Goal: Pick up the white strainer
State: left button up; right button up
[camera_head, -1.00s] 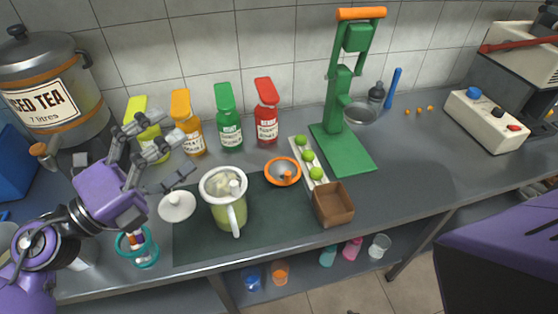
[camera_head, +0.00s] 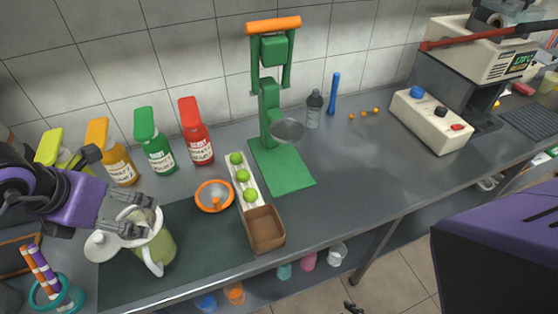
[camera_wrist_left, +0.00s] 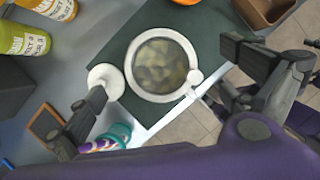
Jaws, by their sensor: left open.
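A green pitcher (camera_head: 160,252) stands on the dark mat with a white ring around its mouth, and pale green contents show inside. The white ring also shows in the left wrist view (camera_wrist_left: 133,62); I cannot tell whether this ring is the white strainer. A round white lid-like piece (camera_head: 101,246) lies left of the pitcher and shows in the left wrist view (camera_wrist_left: 105,77). My left gripper (camera_head: 128,214) is open and empty at the pitcher's mouth, its fingers spread and partly covering the rim. My right gripper is not in view.
An orange juicer (camera_head: 214,196), limes in a white tray (camera_head: 250,207) and a brown box (camera_head: 265,230) lie right of the pitcher. Bottles (camera_head: 155,145) stand behind. A teal cup (camera_head: 65,296) with striped straws is front left.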

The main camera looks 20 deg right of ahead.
aim_at(135, 223)
pick_arm(q)
jog(key=x, duration=0.5)
jog(key=a+x, duration=0.1)
jog(key=x, duration=0.1)
jog(key=shift+s+f, duration=0.25)
jog(key=shift+f, duration=0.15)
jog(key=c, duration=1)
